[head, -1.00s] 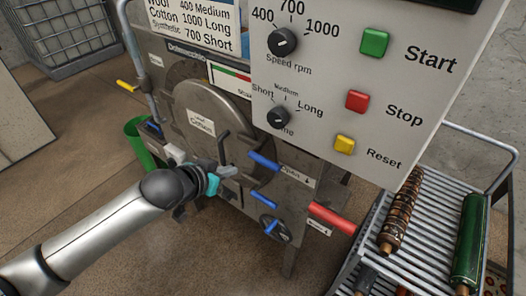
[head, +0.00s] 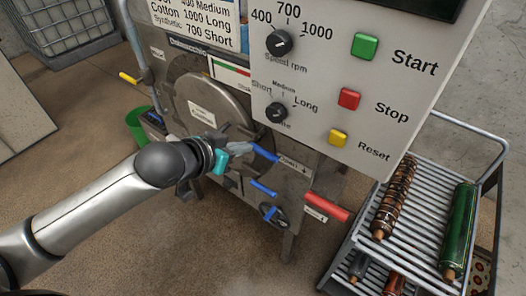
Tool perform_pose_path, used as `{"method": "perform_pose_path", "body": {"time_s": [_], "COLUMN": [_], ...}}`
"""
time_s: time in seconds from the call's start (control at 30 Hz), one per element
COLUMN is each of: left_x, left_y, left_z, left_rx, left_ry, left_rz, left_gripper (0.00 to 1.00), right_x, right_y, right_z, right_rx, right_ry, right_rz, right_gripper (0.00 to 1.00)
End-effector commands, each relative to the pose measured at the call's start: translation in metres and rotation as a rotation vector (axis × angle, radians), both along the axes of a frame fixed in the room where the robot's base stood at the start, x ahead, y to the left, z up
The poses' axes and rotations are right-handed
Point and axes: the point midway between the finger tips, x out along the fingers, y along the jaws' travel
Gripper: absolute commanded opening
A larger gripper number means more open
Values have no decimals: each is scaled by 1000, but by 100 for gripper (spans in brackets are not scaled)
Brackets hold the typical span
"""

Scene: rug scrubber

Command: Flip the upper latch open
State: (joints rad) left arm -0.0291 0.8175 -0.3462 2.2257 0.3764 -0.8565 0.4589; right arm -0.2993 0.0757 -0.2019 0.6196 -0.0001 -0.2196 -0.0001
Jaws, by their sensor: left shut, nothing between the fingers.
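The upper latch (head: 264,153) is a blue handle on the right side of the round hatch (head: 205,112) on the machine's front. A second blue handle (head: 263,188) sits below it. My left gripper (head: 240,149) is shut and empty, with its fingertips at the left end of the upper blue handle. Whether they touch it I cannot tell. The gripper and wrist hide the lower part of the hatch. My right gripper is not in view.
The control panel (head: 315,75) with knobs and coloured buttons overhangs above the handles. A red handle (head: 326,206) and a blue-handled valve (head: 270,213) are lower right. A rack with rollers (head: 395,200) stands right. A green bucket (head: 138,127) is left.

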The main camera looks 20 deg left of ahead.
Motion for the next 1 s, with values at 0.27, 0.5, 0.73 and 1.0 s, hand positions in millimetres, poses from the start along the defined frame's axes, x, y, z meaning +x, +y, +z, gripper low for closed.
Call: {"method": "perform_pose_path", "body": {"time_s": [0.27, 0.5, 0.73, 1.0], "left_x": [36, 64, 72, 74], "left_y": [-13, -24, -27, -27], "left_z": [-25, -45, -75, -87], "left_rx": [-2, -1, -1, 1], "left_ry": [-1, -1, 0, -1], "left_rz": [1, 1, -1, -2], "left_gripper": [0, 0, 0, 0], "right_x": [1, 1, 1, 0], "right_y": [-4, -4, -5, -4], "right_z": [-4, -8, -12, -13], "right_rx": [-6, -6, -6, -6], "right_ry": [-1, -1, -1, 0], "right_rz": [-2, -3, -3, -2], "right_gripper": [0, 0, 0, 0]}}
